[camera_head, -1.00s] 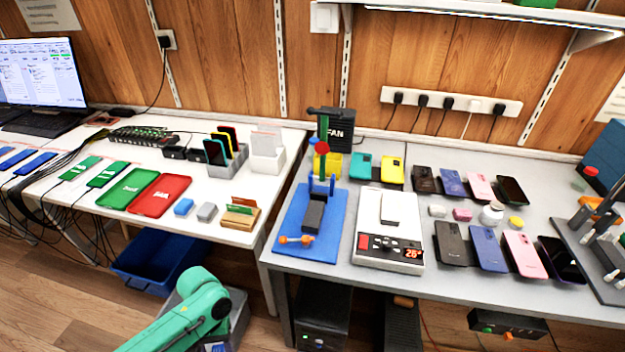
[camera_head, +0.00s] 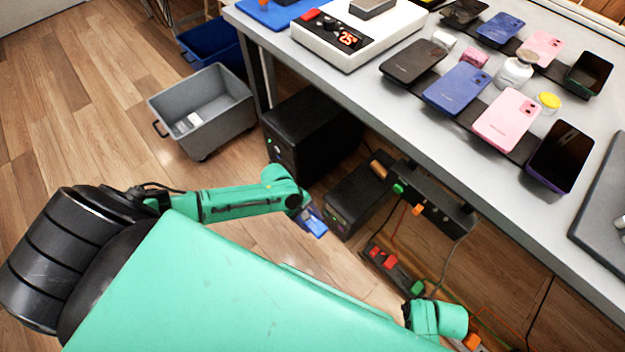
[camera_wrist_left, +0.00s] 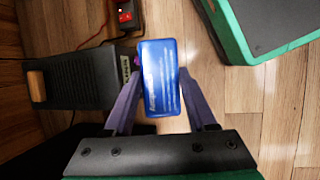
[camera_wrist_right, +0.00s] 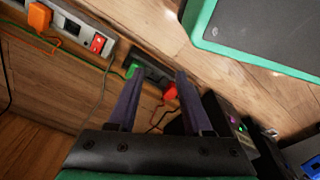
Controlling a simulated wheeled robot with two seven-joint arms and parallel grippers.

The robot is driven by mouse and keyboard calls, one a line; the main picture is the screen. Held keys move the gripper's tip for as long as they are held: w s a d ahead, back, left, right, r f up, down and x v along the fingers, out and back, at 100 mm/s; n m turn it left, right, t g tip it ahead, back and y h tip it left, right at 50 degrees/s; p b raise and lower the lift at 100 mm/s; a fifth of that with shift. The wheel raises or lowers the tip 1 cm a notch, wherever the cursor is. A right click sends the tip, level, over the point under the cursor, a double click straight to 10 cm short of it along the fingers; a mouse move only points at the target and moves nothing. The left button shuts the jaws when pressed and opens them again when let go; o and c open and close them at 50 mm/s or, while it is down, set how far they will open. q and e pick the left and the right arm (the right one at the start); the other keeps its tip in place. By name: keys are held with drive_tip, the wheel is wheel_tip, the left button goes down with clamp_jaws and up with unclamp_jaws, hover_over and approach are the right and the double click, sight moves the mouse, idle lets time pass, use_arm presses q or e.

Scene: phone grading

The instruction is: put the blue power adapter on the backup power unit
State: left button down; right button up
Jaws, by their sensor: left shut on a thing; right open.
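The blue power adapter (camera_wrist_left: 160,95) is a flat blue box with pale print, held between the fingers of my left gripper (camera_wrist_left: 159,76). In the head view the blue adapter (camera_head: 315,227) is low over the floor, just left of a low black box (camera_head: 347,205) under the table.
A larger black case (camera_head: 315,130) stands beside the low box. A black strip with plugs (camera_head: 430,200) hangs under the table edge. A power strip (camera_head: 392,268) with red switches and loose cables lie right of it. A grey bin (camera_head: 205,112) stands left; floor between is clear.

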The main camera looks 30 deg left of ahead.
use_arm(q)
drive_tip(key=shift+w, duration=0.3)
drive_tip(key=w+b, duration=0.1)
drive_tip(key=d+f+b, duration=0.1)
drive_tip(key=b, duration=0.1)
drive_tip(key=shift+w, duration=0.4)
use_arm(e)
wheel_tip(320, 180, up, 14)
drive_tip(key=w+a+b, duration=0.3)
use_arm(q)
drive_tip(key=w+d+f+b, duration=0.1)
drive_tip(key=w+b, duration=0.2)
drive_tip(key=w+d+f+b, duration=0.2)
drive_tip(key=w+b, duration=0.2)
drive_tip(key=w+d+f+b, duration=0.1)
drive_tip(key=w+b, duration=0.2)
drive_tip(key=w, duration=0.1)
drive_tip(key=shift+w+d+f+b, duration=0.2)
drive_tip(key=shift+w+f+b, duration=0.05)
drive_tip(key=shift+f+b, duration=0.1)
drive_tip(key=shift+w+d, duration=0.25)
drive_tip(key=shift+w, duration=0.25)
drive_tip(key=shift+r, duration=0.1)
use_arm(e)
drive_tip(key=w+a+f+t+y, duration=0.5)
drive_tip(key=a+f+t, duration=0.5)
drive_tip(key=a, duration=0.3)
drive_tip(key=shift+a+f+y, duration=0.4)
drive_tip(key=shift+f+y, duration=0.15)
drive_tip(key=shift+y, duration=0.35)
